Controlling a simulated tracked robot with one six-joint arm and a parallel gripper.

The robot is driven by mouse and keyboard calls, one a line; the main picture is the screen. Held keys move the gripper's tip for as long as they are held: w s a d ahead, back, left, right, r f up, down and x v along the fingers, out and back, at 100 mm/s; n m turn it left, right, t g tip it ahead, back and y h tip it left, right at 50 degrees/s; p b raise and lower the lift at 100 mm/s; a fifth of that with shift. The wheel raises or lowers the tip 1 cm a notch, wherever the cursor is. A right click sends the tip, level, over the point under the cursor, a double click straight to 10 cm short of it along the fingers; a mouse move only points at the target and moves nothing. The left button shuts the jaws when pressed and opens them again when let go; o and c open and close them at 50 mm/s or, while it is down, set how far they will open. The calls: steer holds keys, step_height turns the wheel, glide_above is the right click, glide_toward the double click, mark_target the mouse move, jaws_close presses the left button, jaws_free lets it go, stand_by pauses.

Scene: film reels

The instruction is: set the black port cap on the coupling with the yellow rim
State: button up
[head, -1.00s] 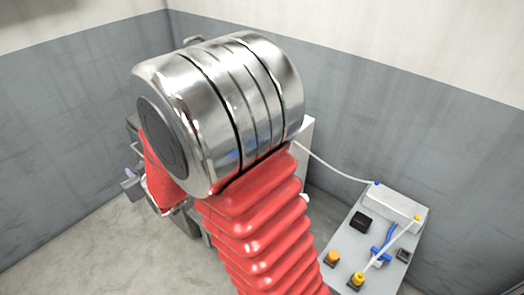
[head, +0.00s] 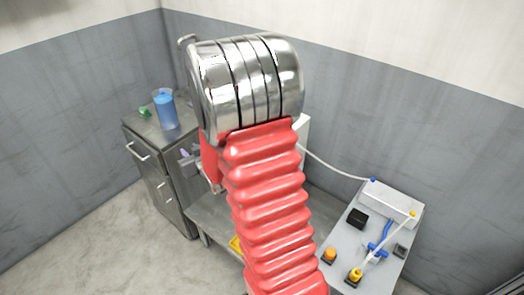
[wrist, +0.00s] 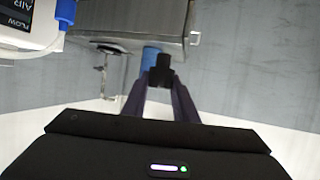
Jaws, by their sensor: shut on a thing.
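The black port cap (wrist: 161,70) shows in the wrist view as a small dark block between the fingertips. My gripper (wrist: 161,86) is shut on it and holds it in the air. In the head view my arm hides most of the gripper; a bit of its purple-grey fingers (head: 188,160) shows left of the red sleeve, in front of the cabinet. I cannot make out a coupling with a yellow rim for sure. A yellow fitting (head: 356,275) and an orange fitting (head: 330,254) stand on the grey panel (head: 345,240) at the right, well away from the gripper.
A metal cabinet (head: 158,165) with a blue-filled container (head: 165,110) stands at the left. A low grey bench (head: 212,219) lies behind my arm, with a yellow edge (head: 236,245) partly hidden. A black box (head: 357,218) and a blue valve (head: 378,252) sit on the panel.

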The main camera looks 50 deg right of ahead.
steer(key=s+d+f+m+h, duration=0.1)
steer(key=s+d+f, duration=0.1)
steer(key=s+d, duration=0.2)
steer(key=s+d+f+m, duration=0.1)
steer(key=s+d, duration=0.3)
steer(key=d, duration=0.6)
steer(key=s+d+f+g+h, duration=0.1)
steer(key=s+d+f, duration=0.2)
steer(key=d, duration=0.4)
steer(key=shift+s+d+f+m+h, duration=0.25)
steer(key=shift+s+d+m+h, duration=0.05)
steer(key=shift+s+d+m, duration=0.15)
steer(key=shift+f, duration=0.1)
steer(key=shift+f, duration=2.8)
steer(key=shift+s+a+f, duration=0.1)
steer(key=shift+f, duration=0.45)
steer(key=o, duration=0.8)
steer(key=shift+c, duration=0.2)
